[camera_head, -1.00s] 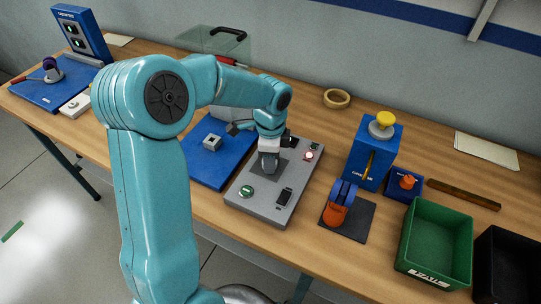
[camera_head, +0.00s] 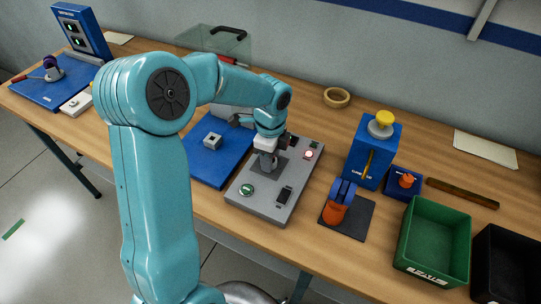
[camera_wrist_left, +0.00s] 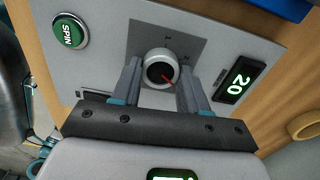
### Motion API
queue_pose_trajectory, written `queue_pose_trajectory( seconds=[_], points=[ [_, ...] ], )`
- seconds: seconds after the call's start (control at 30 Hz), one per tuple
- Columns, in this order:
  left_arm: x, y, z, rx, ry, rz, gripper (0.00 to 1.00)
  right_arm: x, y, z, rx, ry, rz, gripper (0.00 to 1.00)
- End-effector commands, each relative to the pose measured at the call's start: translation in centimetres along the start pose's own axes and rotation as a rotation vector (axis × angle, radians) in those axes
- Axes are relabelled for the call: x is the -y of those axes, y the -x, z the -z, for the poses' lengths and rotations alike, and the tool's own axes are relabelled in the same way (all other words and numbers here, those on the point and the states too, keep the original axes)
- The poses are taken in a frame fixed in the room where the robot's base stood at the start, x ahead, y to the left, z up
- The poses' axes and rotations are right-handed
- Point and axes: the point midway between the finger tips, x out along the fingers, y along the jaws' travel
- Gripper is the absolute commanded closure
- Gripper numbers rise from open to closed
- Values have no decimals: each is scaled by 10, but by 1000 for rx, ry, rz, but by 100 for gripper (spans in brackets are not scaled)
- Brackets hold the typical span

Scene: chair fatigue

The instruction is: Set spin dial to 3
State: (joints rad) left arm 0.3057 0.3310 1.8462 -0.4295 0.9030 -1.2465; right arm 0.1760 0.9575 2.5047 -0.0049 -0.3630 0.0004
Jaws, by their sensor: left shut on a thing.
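The grey control panel (camera_head: 243,206) lies on the bench. My left gripper (camera_head: 266,165) points down at the dark plate in the panel's middle. In the left wrist view the round silver spin dial (camera_wrist_left: 161,66) has a dark centre and a red pointer. The fingers of my left gripper (camera_wrist_left: 160,84) are shut on the dial, one on each side. A green SPIN button (camera_wrist_left: 70,32) and a display reading 20 (camera_wrist_left: 239,83) also show on the panel. My right gripper is not in view.
A blue board (camera_head: 207,170) with a small grey block lies left of the panel. An orange and blue device (camera_head: 336,212) stands close on the right.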

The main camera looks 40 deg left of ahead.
Motion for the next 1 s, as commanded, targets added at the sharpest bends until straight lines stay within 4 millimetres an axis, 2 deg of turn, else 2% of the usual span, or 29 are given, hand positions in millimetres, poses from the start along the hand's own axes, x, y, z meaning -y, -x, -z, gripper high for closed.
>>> queue_pose_trajectory(
  seconds=[0.07, 0.1, 0.17, 0.2, 0.47, 0.57, 0.67, 1.0],
  points=[
    [2, 3, 0, -1, 2, 10, 87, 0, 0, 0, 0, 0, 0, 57],
    [2, 3, 0, -1, 2, 10, 53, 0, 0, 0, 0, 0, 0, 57],
    [2, 3, 0, -1, 2, 9, 34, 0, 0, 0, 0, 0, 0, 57],
    [2, 2, 0, -1, 2, 8, 31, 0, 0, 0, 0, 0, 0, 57],
    [1, 2, 0, 0, 1, 4, 31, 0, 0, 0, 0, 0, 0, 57],
    [1, 8, 0, 0, 2, 6, 31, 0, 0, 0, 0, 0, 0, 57],
    [2, 24, 0, 0, 2, 8, 31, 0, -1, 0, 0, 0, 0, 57],
    [1, 114, 1, -2, 0, 11, 31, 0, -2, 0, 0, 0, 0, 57]
  ],
)
